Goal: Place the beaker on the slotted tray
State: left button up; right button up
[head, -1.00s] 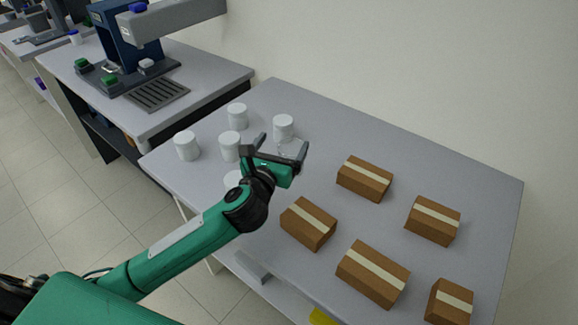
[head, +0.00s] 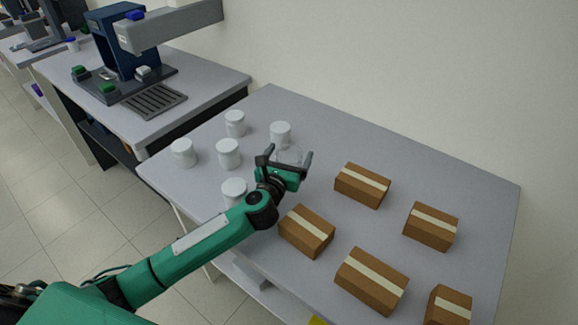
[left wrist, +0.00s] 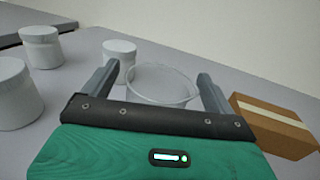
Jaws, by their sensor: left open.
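The beaker (left wrist: 160,84) is clear glass and stands between the two open fingers of my left gripper (left wrist: 157,80) in the left wrist view. In the head view the beaker (head: 289,155) shows faintly between the fingers of my left gripper (head: 288,160), partly hidden by them. I cannot tell whether a finger touches it. The slotted tray (head: 156,101) is a dark grey grille at the front of the blue rig on the far left bench, and it looks empty. My right gripper is not in view.
Several white jars (head: 228,153) stand left of the beaker. Several brown boxes (head: 362,186) lie to its right on the grey table (head: 400,150). The blue rig (head: 122,45) has an overhanging grey arm (head: 172,27). A gap separates the table from the far bench.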

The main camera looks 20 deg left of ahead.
pick_arm(q)
jog(key=shift+w, duration=0.3)
jog(key=c, duration=1.2)
jog(key=shift+o, duration=0.2)
jog(key=shift+r, duration=0.15)
